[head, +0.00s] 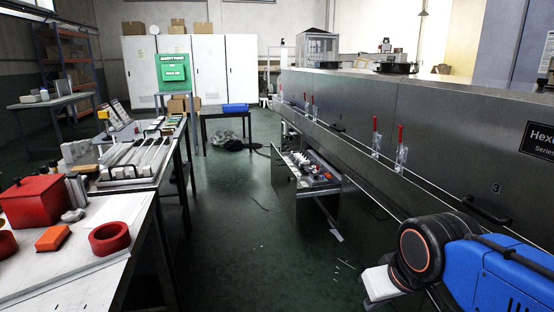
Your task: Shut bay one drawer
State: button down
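A drawer (318,207) stands pulled out from the lower front of the long grey dryer (440,130), into the aisle. Small parts, some orange and white, lie in it. Its number cannot be read from here. A nearer closed front marked 3 has a dark bar handle (486,209). My blue arm reaches in from the lower right, well short of the open drawer. A pale block at its end (380,283) seems to be part of my gripper. Its fingers cannot be made out, nor whether it holds anything.
A workbench (95,262) on the left bears a red box (34,201), a red ring (110,238) and an orange block (53,238). The green floor between bench and dryer is mostly open, with paper scraps and a thin cable. A low table (226,114) stands farther back.

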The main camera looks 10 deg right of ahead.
aim_at(287, 193)
jog(key=i+j, duration=0.15)
jog(key=i, duration=0.55)
jog(key=i+j, duration=0.15)
jog(key=i, duration=0.55)
jog(key=i+j, duration=0.1)
jog(key=i, duration=0.55)
jog(key=i+j, duration=0.15)
jog(key=i, duration=0.55)
jog(key=i+j, duration=0.15)
jog(key=i, duration=0.55)
